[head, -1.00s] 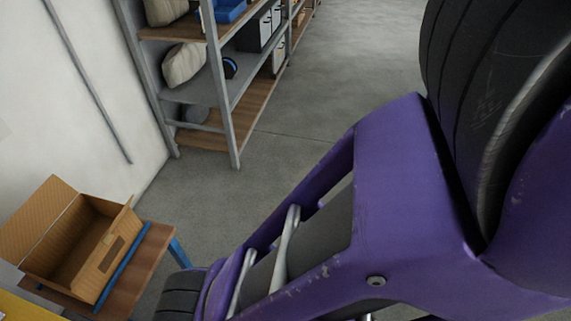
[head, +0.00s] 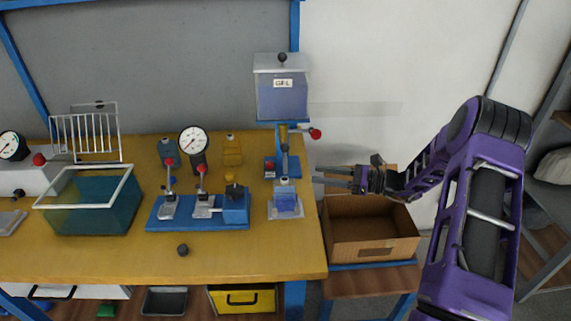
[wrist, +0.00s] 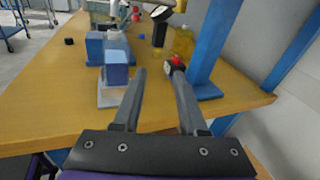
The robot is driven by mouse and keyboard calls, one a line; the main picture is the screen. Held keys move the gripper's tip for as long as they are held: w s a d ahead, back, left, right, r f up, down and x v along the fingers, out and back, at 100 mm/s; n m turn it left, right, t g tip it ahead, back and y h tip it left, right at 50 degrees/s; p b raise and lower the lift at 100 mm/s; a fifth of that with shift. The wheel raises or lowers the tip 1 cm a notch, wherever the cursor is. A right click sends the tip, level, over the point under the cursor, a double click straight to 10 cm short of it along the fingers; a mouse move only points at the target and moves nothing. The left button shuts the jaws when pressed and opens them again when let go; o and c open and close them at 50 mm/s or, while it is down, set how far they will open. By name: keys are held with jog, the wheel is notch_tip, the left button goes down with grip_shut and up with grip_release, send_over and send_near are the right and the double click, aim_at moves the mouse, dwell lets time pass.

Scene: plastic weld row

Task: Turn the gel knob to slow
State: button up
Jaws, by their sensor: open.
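The gel dispenser (head: 282,97) is a grey-blue hopper with a "GEL" label, mounted on a blue post at the bench's right end. A red-ended knob (head: 315,133) sticks out to the right below it. In the wrist view a red and black knob (wrist: 176,65) shows by the right fingertip, beside the blue post (wrist: 210,45). I cannot read any slow mark. My gripper (head: 318,174) is open and empty, right of the dispenser and below the red-ended knob. Its two fingers (wrist: 158,78) point over the bench in the wrist view, apart from each other.
A blue block on a pale plate (head: 285,212) stands below the dispenser. The yellow bench (head: 200,262) also holds a blue clamp fixture (head: 170,225), a gauge (head: 193,140) and a teal tank (head: 90,215). An open cardboard box (head: 370,228) sits right of the bench.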

aim_at(273, 164)
notch_tip(273, 164, down, 4)
jog(key=w+d+r+m+t, duration=0.1)
jog(key=w+d+m+t, duration=0.1)
jog(key=d, duration=0.1)
jog(key=x, duration=1.7)
jog(key=shift+a+f, duration=0.1)
jog(key=shift+a, duration=0.25)
grip_shut()
